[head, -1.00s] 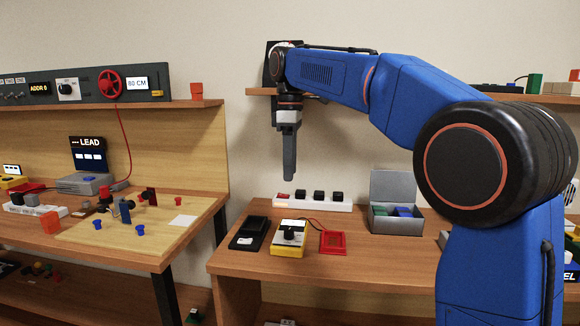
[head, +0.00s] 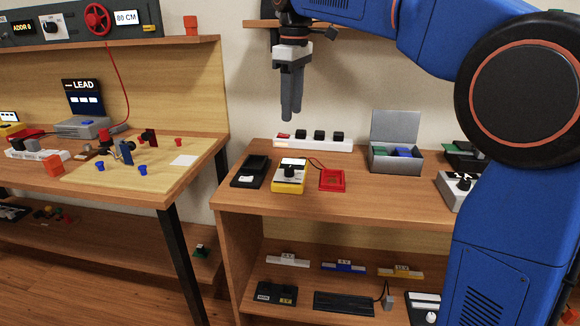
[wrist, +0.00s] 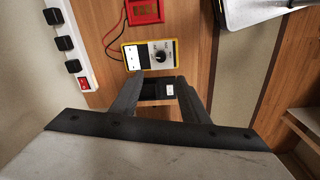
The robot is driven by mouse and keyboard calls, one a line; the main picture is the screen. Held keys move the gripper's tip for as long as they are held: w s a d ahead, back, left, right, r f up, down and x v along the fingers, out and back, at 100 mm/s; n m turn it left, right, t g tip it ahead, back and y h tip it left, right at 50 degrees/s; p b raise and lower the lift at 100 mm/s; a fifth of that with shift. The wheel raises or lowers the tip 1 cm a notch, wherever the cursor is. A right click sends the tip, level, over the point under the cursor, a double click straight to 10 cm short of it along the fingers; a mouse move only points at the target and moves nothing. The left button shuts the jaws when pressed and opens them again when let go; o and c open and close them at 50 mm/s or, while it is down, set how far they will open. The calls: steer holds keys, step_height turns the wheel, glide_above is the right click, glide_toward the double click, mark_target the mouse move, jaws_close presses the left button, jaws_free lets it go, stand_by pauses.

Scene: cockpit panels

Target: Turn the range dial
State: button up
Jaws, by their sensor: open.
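The yellow meter (head: 290,176) has a white face and a black range dial (head: 289,171), and it stands on the right-hand bench. In the wrist view the meter (wrist: 135,58) lies beyond the fingertips, with its dial (wrist: 160,56) in plain sight. My gripper (head: 291,117) points down, open and empty, in the air above the bench, above the meter in the picture. In the wrist view my gripper (wrist: 160,80) shows its two fingers apart, with a black holder (wrist: 157,90) seen between them. Nothing touches the dial.
The black holder also shows left of the meter (head: 250,171). A red frame (head: 332,180) on a red lead lies to its right. A white power strip (head: 313,144) is behind. An open grey box (head: 395,160) and a grey dial unit (head: 455,190) stand further right.

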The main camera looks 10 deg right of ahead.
steer(key=s+m+t, duration=0.2)
steer(key=s+m, duration=0.2)
steer(key=m, duration=0.3)
steer(key=m+t, duration=0.2)
steer(key=m, duration=0.2)
glide_toward(290, 168)
steer(key=shift+y, duration=0.4)
steer(key=x, duration=0.8)
steer(key=shift+w+d+f, duration=0.2)
steer(key=shift+d, duration=0.05)
steer(key=shift+n, duration=0.3)
jaws_close()
